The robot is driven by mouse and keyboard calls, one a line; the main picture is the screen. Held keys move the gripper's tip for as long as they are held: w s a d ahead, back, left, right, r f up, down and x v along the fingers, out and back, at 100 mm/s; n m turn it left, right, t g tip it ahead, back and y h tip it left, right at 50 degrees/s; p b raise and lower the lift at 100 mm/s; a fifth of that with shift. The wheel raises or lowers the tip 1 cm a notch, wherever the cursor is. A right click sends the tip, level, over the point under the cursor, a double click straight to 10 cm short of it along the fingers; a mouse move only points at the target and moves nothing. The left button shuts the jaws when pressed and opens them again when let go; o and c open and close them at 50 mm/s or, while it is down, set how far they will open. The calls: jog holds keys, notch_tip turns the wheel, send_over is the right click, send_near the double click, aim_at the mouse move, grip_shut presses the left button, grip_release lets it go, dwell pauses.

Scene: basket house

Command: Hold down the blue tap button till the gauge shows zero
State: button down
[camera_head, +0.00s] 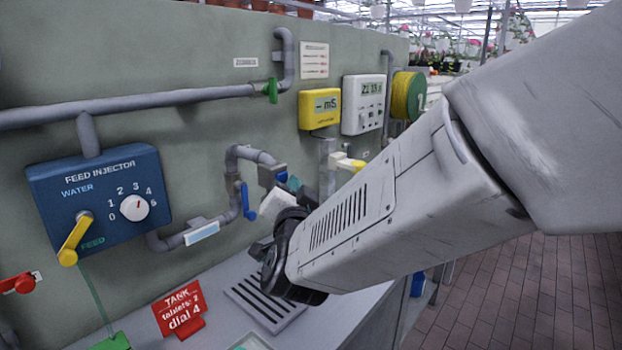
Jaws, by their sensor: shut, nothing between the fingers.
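A small blue patch, probably the blue tap button (282,177), shows at the grey tap outlet on the wall pipe. A blue lever (249,201) hangs from the pipe just left of it. My gripper (278,205) is shut and empty, close below the tap outlet in the picture. My arm hides part of it, and I cannot tell whether it touches the button. A yellow meter (320,108) on the wall reads a dash and "mS". The white display box (363,104) beside it shows small digits. I cannot tell which is the gauge.
A blue feed injector (98,198) with a dial and yellow lever is on the wall at left. A red sign (180,308) stands on the grey bench, near a slotted drain (265,300). A hose reel (408,95) is at the wall's far end. Brick floor lies right.

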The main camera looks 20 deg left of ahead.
jog(key=shift+a, duration=0.1)
dwell(0.4)
jog(key=shift+w+a, duration=0.15)
jog(key=shift+a, duration=0.15)
jog(key=shift+w+a, duration=0.15)
jog(key=shift+a, duration=0.25)
dwell(0.6)
jog(key=shift+d, duration=0.1)
dwell(1.5)
jog(key=shift+s+d, duration=0.3)
jog(key=shift+d, duration=0.4)
jog(key=shift+d, duration=0.1)
jog(key=d, duration=0.1)
jog(key=s+d, duration=0.1)
jog(key=d, duration=0.1)
jog(key=s+d, duration=0.1)
jog(key=shift+d, duration=0.2)
